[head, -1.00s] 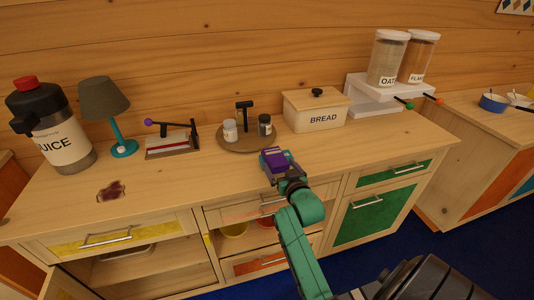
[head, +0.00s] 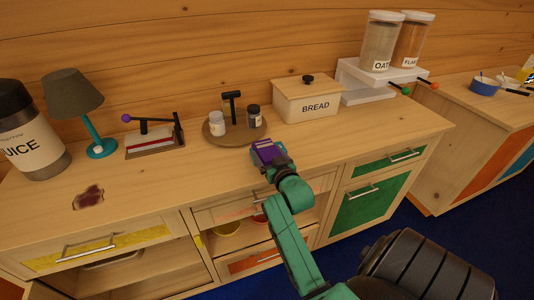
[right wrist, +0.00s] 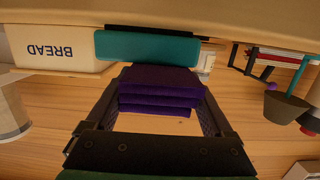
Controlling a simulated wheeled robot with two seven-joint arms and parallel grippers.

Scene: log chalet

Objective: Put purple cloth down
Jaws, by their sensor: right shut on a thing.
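The purple cloth (head: 268,153) is folded in layers and sits in my right gripper (head: 267,160), over the front part of the wooden counter (head: 160,188). In the right wrist view the cloth (right wrist: 160,88) lies between the two dark fingers of my right gripper (right wrist: 160,95), which is shut on it. Whether the cloth touches the counter top is hard to tell. A dark reddish stain (head: 88,197) is on the counter at the left. My left gripper is not in view.
A round tray (head: 236,139) with shakers, a bread box (head: 306,99) and a white step stand (head: 372,80) are along the back. A slicer-like device (head: 154,142), a lamp (head: 84,107) and a juice jug (head: 28,135) stand left. The counter between stain and gripper is clear.

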